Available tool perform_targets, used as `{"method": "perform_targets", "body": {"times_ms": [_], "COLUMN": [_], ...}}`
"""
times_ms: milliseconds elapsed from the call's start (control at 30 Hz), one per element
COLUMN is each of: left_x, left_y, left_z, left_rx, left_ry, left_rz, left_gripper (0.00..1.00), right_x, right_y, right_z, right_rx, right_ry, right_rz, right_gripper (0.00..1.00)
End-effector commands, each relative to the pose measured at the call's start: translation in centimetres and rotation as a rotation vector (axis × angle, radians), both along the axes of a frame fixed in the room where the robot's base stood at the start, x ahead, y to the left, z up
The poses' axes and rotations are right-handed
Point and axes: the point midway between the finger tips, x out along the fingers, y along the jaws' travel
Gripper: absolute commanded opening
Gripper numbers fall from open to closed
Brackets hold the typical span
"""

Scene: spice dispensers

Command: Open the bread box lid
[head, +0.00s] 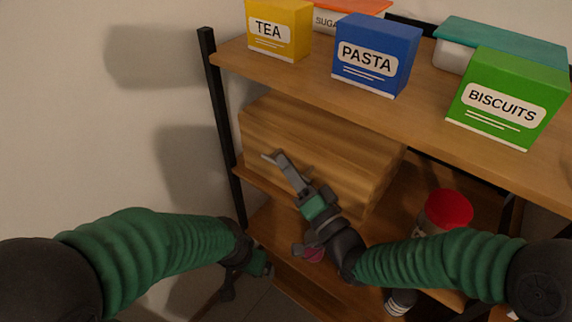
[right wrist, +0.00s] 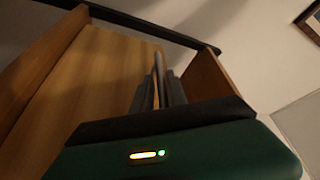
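The bread box (head: 300,140) is a light wooden box on the middle shelf, below the top board. Its broad wooden front faces me and looks closed; no gap at the lid shows. My right gripper (head: 276,163) is in front of the box's lower left front, pointing up and left. Whether it touches the wood I cannot tell. In the right wrist view its fingers (right wrist: 160,85) look close together with nothing seen between them. My left gripper (head: 245,275) hangs low, left of the shelf and below the box; its fingers are not clear.
A yellow tea box (head: 279,29), a blue pasta box (head: 375,55) and a green biscuits box (head: 509,97) stand on the top shelf. A red-lidded jar (head: 449,208) stands right of the bread box. A black post (head: 222,130) edges the shelf's left side. The wall side is free.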

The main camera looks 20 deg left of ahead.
Motion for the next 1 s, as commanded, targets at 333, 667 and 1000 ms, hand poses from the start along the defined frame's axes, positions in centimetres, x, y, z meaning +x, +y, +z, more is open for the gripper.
{"method": "perform_targets", "body": {"times_ms": [333,667,1000], "left_x": [0.01,0.02,0.01], "left_y": [0.02,0.02,0.02], "left_z": [-0.01,-0.03,-0.04], "left_rx": [0.000,0.000,0.000], "left_ry": [0.000,0.000,0.000], "left_rz": [0.001,0.000,0.000], "left_gripper": [0.89,0.89,0.89], "right_x": [-0.03,-0.12,-0.16], "right_y": [0.45,0.53,0.57], "right_z": [-0.16,-0.25,-0.33], "right_rx": [-0.005,-0.005,-0.006], "right_ry": [0.003,0.005,0.007], "right_rz": [0.003,0.006,0.008], "right_gripper": [0.00,0.00,0.00]}}
